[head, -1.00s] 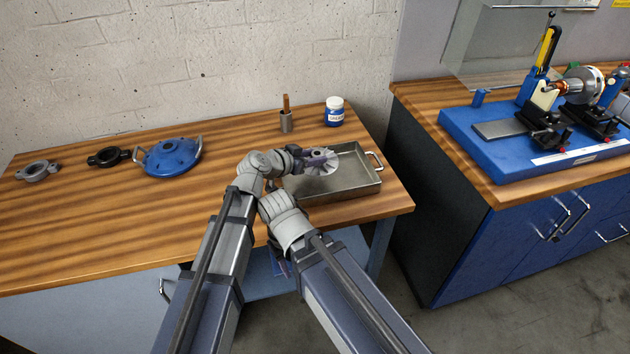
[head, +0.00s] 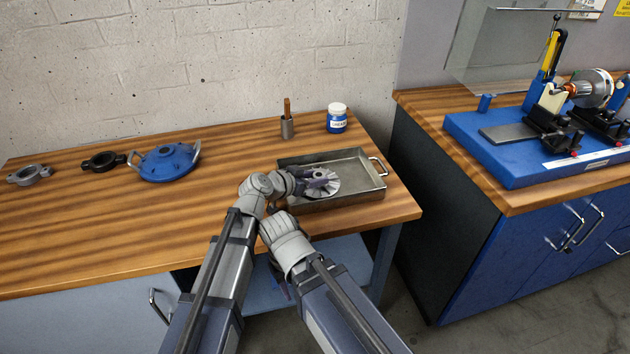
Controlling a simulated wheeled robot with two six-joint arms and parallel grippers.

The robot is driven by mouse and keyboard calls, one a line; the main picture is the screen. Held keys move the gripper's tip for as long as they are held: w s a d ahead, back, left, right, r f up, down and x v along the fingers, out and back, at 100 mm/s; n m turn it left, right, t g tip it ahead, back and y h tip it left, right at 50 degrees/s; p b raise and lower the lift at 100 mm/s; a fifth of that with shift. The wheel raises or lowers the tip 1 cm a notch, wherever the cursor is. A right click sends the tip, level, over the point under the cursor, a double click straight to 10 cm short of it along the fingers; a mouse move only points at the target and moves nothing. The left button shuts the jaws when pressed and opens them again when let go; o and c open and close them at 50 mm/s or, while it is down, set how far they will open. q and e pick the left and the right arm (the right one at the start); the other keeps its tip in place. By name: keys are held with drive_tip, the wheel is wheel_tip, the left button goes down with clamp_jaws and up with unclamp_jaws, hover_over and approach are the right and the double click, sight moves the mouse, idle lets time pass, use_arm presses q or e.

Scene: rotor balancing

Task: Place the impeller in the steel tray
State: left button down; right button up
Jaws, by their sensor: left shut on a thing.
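The impeller (head: 327,190), a pale grey finned disc, is within the outline of the steel tray (head: 372,192), towards its left half. It looks low in the tray, but I cannot tell if it touches the floor of it. My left gripper (head: 319,180) is shut on the impeller from the left and covers part of it. The tray is a shallow grey rectangle with a handle at its right end. Only a small part of what seems to be my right gripper (head: 287,289) shows below the table edge, mostly hidden by its arm; its jaws cannot be made out.
A blue and white jar (head: 337,120) and a small cup with a wooden-handled tool (head: 287,127) stand behind the tray. A second bench holds a blue-based balancing rig (head: 530,150).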

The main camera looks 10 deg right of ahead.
use_arm(q)
drive_tip(key=shift+f, duration=0.2)
drive_tip(key=shift+c, duration=2.2)
unclamp_jaws()
drive_tip(key=shift+r, duration=0.1)
drive_tip(key=shift+r, duration=0.2)
drive_tip(key=p+v, duration=0.4)
drive_tip(key=v, duration=0.6)
drive_tip(key=shift+s+a+r+p, duration=0.1)
drive_tip(key=shift+r+p, duration=0.05)
drive_tip(key=shift+p, duration=0.2)
drive_tip(key=shift+v, duration=0.8)
drive_tip(key=shift+a, duration=0.1)
